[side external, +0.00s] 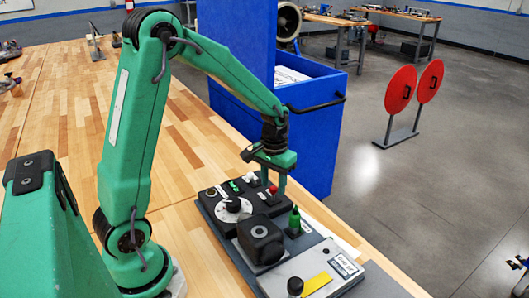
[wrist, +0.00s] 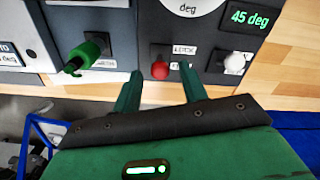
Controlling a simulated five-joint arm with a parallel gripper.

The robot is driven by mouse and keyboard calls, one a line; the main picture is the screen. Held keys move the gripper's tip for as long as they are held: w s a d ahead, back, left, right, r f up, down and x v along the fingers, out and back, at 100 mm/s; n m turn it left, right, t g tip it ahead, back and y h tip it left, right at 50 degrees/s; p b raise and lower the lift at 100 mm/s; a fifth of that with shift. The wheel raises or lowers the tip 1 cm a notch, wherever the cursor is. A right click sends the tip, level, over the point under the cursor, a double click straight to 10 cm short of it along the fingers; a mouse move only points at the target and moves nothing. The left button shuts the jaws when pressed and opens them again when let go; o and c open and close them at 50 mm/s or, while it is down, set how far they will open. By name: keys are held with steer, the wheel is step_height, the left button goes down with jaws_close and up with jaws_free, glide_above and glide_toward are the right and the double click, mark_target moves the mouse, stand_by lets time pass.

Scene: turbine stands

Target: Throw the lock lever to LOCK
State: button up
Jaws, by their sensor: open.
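The lock lever shows as a red ball knob (wrist: 160,70) on a dark panel in the wrist view, beside a label (wrist: 185,50) that appears to read LOCK. The red knob also shows in the side view (side external: 272,190), close to my gripper. My gripper (wrist: 162,74) is open, its two green fingers on either side of the red knob in the picture. I cannot tell whether either finger touches it. In the side view my gripper (side external: 279,178) points down over the panel's far edge. The lever's shaft is mostly hidden under the knob.
A green knob (wrist: 84,56) sticks up left of the red one, and a white knob (wrist: 234,63) is to its right. A dial (side external: 232,207) and a black block (side external: 260,240) share the console. A blue cabinet (side external: 310,120) stands beyond the bench edge.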

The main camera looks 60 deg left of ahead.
steer(key=shift+f, duration=0.4)
jaws_close()
steer(key=shift+s, duration=0.1)
steer(key=shift+s+f+t+y, duration=0.15)
steer(key=shift+s+t, duration=0.2)
steer(key=shift+t, duration=0.3)
steer(key=shift+s+r+t+y, duration=0.1)
steer(key=shift+s+t, duration=0.2)
steer(key=shift+t, duration=0.4)
steer(key=shift+s+f+t+y, duration=0.15)
steer(key=shift+s+t, duration=0.2)
steer(key=shift+t, duration=0.3)
steer(key=shift+a, duration=0.1)
jaws_free()
